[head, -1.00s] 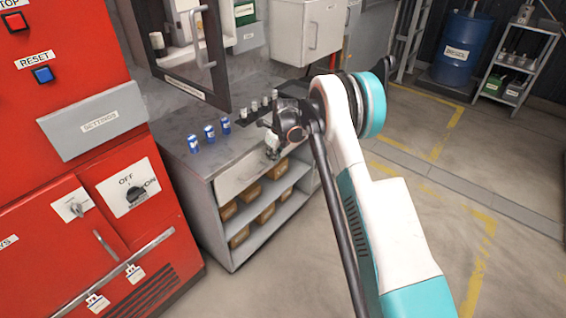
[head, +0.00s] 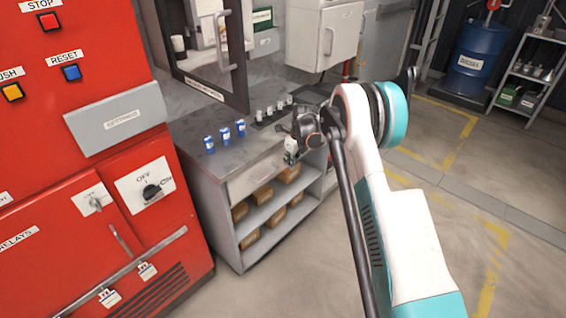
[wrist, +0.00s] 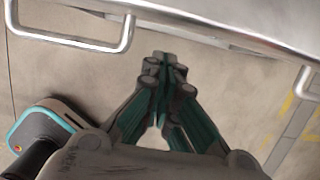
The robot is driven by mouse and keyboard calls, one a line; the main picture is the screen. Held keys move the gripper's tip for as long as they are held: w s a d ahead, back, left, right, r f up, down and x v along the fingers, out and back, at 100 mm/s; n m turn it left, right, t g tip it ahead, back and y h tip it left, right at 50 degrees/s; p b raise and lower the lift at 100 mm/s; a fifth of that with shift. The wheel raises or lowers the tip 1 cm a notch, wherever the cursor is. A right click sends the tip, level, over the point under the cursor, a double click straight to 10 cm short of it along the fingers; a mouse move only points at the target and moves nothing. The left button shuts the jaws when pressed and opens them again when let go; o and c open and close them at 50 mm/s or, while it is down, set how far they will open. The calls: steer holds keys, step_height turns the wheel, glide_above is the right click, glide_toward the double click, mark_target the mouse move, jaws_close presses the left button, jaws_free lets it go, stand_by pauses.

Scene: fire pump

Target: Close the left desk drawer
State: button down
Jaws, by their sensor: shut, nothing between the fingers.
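The grey metal desk (head: 212,172) stands beside the red cabinet in the head view. The left drawer front (head: 256,176) is a pale panel under the desk top, above the open shelves. How far it stands out I cannot tell. My gripper (head: 290,158) is at the desk's front edge near the right end of this panel and covers part of the front. In the wrist view my gripper (wrist: 164,58) is shut and empty, close to the desk's edge. A bar handle (wrist: 128,34) is to its left and another handle (wrist: 303,82) to its right, both apart from the fingers.
Several blue cans (head: 225,134) stand on the desk top, with small grey items (head: 270,112) behind them. Brown boxes (head: 262,195) fill the shelves below. The red cabinet (head: 80,120) borders the desk on the left.

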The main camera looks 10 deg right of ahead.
steer(key=s+d+r+n+t+p, duration=0.15)
steer(key=s+r+n, duration=0.35)
steer(key=r, duration=0.8)
steer(key=s+a+r+n+p, duration=0.1)
steer(key=s+r+n+p, duration=0.15)
steer(key=s+r, duration=0.65)
steer(key=s+r+n, duration=0.6)
steer(key=s+r, duration=0.3)
steer(key=r, duration=0.3)
steer(key=s+n+t+h, duration=0.1)
steer(key=s+n+t, duration=0.2)
steer(key=s+n, duration=1.2)
steer(key=s, duration=1.1)
steer(key=shift+a+f+h, duration=0.2)
steer(key=shift+f+h, duration=0.1)
steer(key=shift+f, duration=0.1)
steer(key=shift+w+t, duration=0.1)
steer(key=shift+t, duration=0.15)
